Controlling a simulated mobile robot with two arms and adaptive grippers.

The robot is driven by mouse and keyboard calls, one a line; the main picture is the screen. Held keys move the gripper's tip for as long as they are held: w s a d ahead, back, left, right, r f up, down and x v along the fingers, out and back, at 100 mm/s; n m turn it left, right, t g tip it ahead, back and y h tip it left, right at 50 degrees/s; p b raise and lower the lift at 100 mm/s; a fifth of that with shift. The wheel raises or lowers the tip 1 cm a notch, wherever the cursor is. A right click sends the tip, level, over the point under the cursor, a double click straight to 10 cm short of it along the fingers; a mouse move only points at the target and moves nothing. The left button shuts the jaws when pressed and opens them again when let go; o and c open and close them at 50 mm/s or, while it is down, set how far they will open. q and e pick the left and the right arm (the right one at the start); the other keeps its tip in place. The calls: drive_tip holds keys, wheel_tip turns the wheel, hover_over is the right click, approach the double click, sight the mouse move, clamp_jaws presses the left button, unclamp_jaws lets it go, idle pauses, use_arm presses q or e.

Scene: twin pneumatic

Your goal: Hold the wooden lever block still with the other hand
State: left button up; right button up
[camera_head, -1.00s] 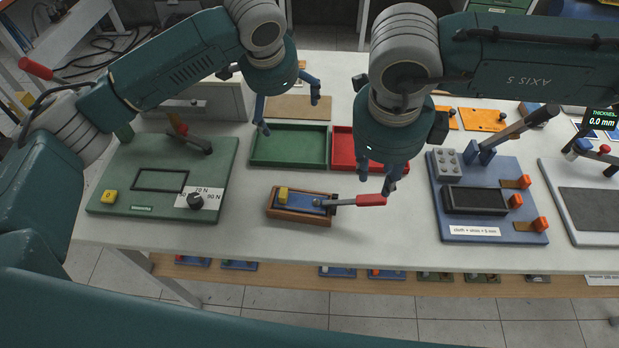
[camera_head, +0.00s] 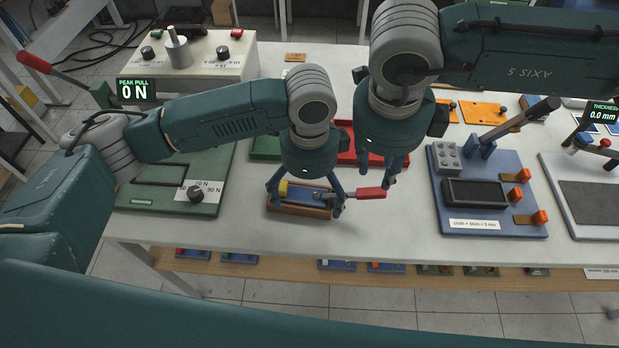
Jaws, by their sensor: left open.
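The wooden lever block (camera_head: 290,209) lies on the white table, with a blue top plate, a yellow piece at its left end and a red-handled lever (camera_head: 371,193) pointing right. My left gripper (camera_head: 307,197) is open above the block, one finger near its left end and one near its right end. I cannot tell whether either finger touches it; the gripper hides part of its back side. My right gripper (camera_head: 383,176) hangs just above and behind the red handle, apart from it as far as I can see. Its finger gap is unclear.
The green tray (camera_head: 265,146) and red tray (camera_head: 345,156) lie behind the block, partly hidden by my arms. A green plate with a dial (camera_head: 150,196) is to the left; a blue fixture (camera_head: 490,226) is to the right. The table in front of the block is clear.

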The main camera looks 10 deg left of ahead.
sight(309, 201)
use_arm(q)
drive_tip(key=shift+f, duration=1.9)
